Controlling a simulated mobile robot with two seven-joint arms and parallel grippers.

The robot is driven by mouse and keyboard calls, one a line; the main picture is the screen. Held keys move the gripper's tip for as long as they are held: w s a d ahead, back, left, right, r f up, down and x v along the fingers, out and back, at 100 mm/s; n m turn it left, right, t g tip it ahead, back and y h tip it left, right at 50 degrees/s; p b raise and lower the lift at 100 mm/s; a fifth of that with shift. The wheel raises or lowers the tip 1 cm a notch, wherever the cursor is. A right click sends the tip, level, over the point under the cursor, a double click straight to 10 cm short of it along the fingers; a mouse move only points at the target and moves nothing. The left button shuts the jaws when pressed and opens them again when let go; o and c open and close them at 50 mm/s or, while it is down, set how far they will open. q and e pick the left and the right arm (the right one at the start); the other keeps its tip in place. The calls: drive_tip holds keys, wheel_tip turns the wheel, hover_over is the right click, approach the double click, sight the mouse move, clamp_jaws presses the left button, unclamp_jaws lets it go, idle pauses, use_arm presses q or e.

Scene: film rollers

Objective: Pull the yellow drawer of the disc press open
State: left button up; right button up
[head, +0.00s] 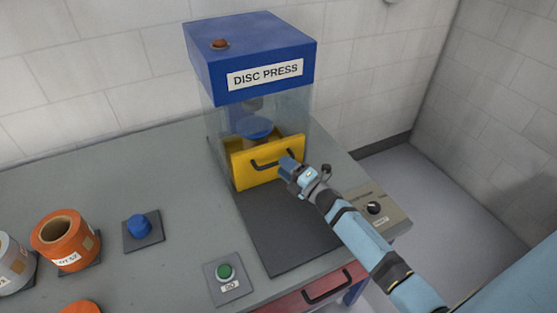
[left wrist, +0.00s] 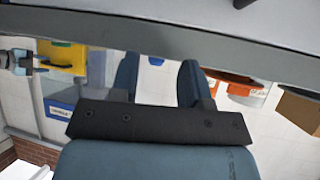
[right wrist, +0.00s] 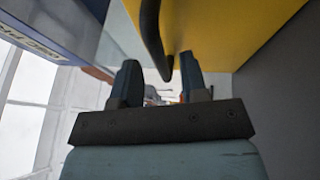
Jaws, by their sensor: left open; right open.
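The disc press (head: 250,60) has a blue top and clear sides. Its yellow drawer (head: 250,176) has a black bar handle (head: 265,163) on the front. Some yellow shows behind the front through the clear side; I cannot tell whether the drawer is slightly out. My right gripper (head: 287,165) is open at the handle's right end. In the right wrist view the handle (right wrist: 151,35) reaches down to between its fingertips (right wrist: 158,75), with the yellow front (right wrist: 225,30) close by. Contact cannot be told. My left gripper (left wrist: 158,78) is open and empty, seen only in its wrist view.
A dark mat (head: 285,225) lies clear before the drawer. A green button (head: 225,272), a blue knob (head: 139,225) and an orange roller (head: 65,240) stand to the left. A control box (head: 385,212) sits at the right, beside my right arm. A red drawer (head: 310,293) is below the bench top.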

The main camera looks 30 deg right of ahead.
sight(260, 148)
use_arm(q)
drive_tip(key=shift+r, duration=0.15)
use_arm(e)
drive_tip(key=shift+x, duration=1.5)
drive_tip(key=shift+c, duration=0.2)
clamp_jaws()
drive_tip(key=shift+s, duration=0.1)
